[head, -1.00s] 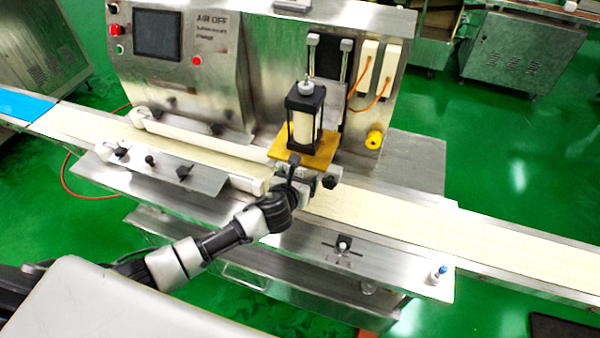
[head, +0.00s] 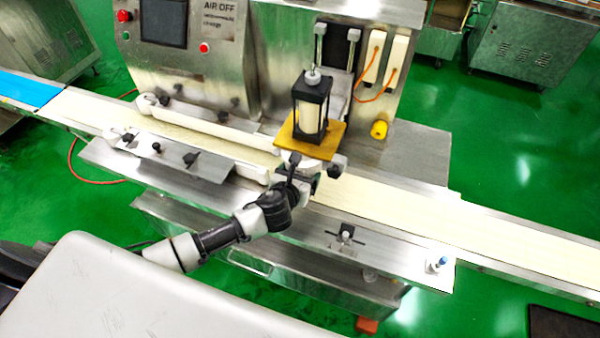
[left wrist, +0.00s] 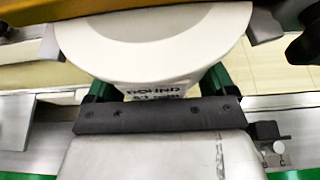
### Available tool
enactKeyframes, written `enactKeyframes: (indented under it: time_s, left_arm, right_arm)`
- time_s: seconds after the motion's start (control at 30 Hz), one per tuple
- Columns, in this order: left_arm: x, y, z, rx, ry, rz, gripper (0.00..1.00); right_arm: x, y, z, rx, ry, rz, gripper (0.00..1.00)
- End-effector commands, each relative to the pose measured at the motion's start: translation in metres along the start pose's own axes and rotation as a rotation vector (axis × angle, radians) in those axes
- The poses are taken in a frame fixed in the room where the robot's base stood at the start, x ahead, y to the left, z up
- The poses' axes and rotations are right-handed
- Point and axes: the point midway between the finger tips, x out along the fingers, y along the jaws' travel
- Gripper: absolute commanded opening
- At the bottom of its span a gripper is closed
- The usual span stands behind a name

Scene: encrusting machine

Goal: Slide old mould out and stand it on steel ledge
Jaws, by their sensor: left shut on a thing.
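The old mould (left wrist: 155,55) is a white round block with dark lettering that reads ROUND on its front tab. In the left wrist view my left gripper (left wrist: 157,88) has its green-sided fingers shut on that tab. In the head view the mould's white edge (head: 296,160) shows under the yellow plate, still below the black-framed cylinder (head: 311,103). My left gripper (head: 303,182) reaches it from the front, over the belt, and hides part of it. The steel ledge (head: 395,262) runs along the machine's front, right of my arm. My right gripper is not in view.
The yellow plate (head: 328,146) sits just above the mould. The cream belt (head: 400,212) runs beneath. Dark knobs stand close to the gripper. A clamp (head: 345,235) and a blue-topped knob (head: 438,264) stand on the ledge, with bare steel between them.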

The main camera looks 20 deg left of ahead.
Motion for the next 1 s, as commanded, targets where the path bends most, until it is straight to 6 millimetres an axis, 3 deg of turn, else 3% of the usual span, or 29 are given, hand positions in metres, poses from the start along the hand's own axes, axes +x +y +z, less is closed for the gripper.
enactKeyframes:
  time_s: [1.0]
  left_arm:
    - [-0.059, 0.0, -0.023, 0.0, -0.001, -0.001, 0.52]
  right_arm:
    - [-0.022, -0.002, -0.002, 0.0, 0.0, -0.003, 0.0]
